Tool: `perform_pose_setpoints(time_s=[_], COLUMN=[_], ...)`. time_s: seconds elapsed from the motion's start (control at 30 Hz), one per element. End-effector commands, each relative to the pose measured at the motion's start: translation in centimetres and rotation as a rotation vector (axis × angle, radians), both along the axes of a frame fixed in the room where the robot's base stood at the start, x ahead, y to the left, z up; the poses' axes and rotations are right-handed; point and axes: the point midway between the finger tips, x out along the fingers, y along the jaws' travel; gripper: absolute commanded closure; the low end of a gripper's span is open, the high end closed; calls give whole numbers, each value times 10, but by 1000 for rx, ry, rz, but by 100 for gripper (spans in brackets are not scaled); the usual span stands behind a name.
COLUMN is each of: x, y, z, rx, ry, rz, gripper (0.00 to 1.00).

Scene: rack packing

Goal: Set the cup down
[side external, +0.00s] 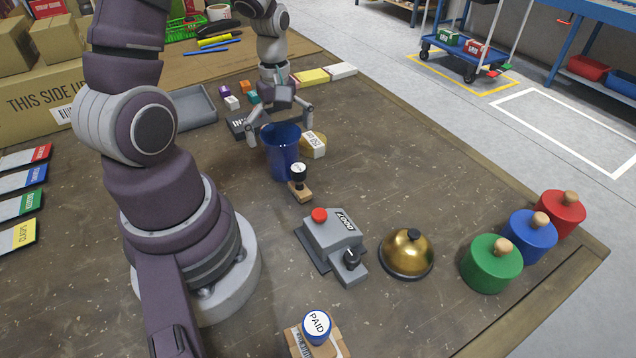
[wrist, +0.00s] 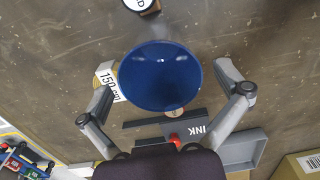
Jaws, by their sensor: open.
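The blue cup (side external: 281,158) stands upright on the brown table and appears to rest on it. The wrist view looks down into its round open mouth (wrist: 160,80). My gripper (side external: 277,130) is open, with one finger on each side of the cup near its rim. In the wrist view, my gripper (wrist: 164,84) shows its fingers spread wide, with a gap between each finger and the cup wall. The cup's underside is hidden.
A small stamp (side external: 299,184) stands close in front of the cup. An ink pad (wrist: 193,131) lies near my gripper. A grey button box (side external: 335,237) and brass bell (side external: 406,254) stand farther forward.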

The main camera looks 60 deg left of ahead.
Motion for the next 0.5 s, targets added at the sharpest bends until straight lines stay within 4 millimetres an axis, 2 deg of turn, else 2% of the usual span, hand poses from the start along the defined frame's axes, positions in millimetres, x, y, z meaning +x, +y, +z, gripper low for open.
perform_pose_setpoints(time_s=[0.2, 0.3, 0.43, 0.5], x=[1, 1, 0, 1], y=[1, 1, 0, -7], z=[57, 78, 92, 100], rx=[6, 4, 3, 14], ry=[-8, -6, -4, -20], rz=[1, 1, -3, -66], gripper=[1, 1, 1, 1])
